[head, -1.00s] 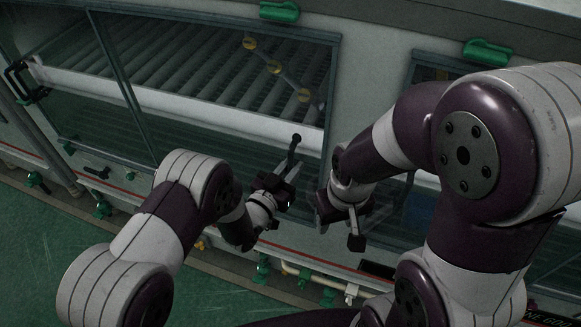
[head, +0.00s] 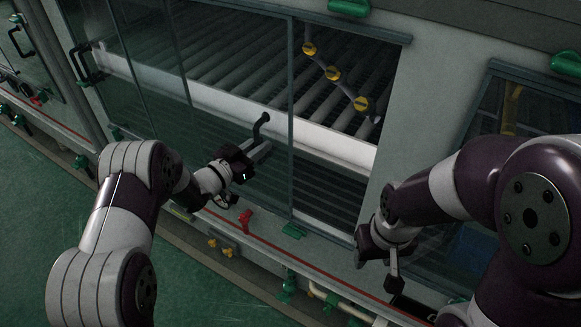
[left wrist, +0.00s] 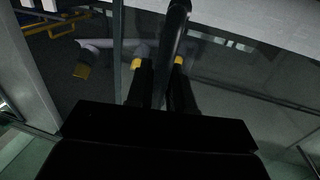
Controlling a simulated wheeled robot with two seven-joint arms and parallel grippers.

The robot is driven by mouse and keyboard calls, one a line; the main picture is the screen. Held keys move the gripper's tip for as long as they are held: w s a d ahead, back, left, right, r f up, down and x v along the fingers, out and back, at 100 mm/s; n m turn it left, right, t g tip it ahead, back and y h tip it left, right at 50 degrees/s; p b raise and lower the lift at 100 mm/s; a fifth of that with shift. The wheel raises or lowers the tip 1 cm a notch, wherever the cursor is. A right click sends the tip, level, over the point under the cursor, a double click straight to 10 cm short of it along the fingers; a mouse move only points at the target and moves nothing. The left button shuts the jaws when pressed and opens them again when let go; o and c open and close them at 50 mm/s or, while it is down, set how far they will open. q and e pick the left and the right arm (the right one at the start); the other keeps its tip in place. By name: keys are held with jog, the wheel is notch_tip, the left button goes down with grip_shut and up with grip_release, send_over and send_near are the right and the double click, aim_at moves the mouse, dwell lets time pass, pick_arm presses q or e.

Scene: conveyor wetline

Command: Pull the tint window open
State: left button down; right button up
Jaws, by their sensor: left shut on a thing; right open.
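The tint window (head: 225,135) is a dark framed sliding pane on the front of the conveyor housing. It stands partly open, with an uncovered gap between its right frame edge and the right jamb. Its black bar handle (head: 262,122) shows near the pane's right edge. My left gripper (head: 258,151) is shut on the handle. In the left wrist view the handle (left wrist: 176,30) runs up between the two dark fingers (left wrist: 161,88), which partly hide it. My right gripper (head: 381,256) is open and empty, low beside the right jamb, apart from the window.
Conveyor rollers (head: 225,65) and a bar with yellow caps (head: 333,73) lie behind the opening. Another black handle (head: 82,62) is on the left. Green floor (head: 40,200) is clear at lower left.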

pick_arm(q)
jog(key=b, duration=0.2)
send_near(243, 127)
jog(key=x, duration=0.5)
jog(key=shift+w+d, duration=0.1)
jog(key=shift+d, duration=0.1)
jog(key=c, duration=1.2)
grip_release()
jog(key=b+v, duration=0.1)
jog(key=v, duration=1.1)
jog(key=shift+a+r+b, duration=0.15)
jog(key=shift+a+b, duration=0.15)
jog(key=shift+b, duration=0.05)
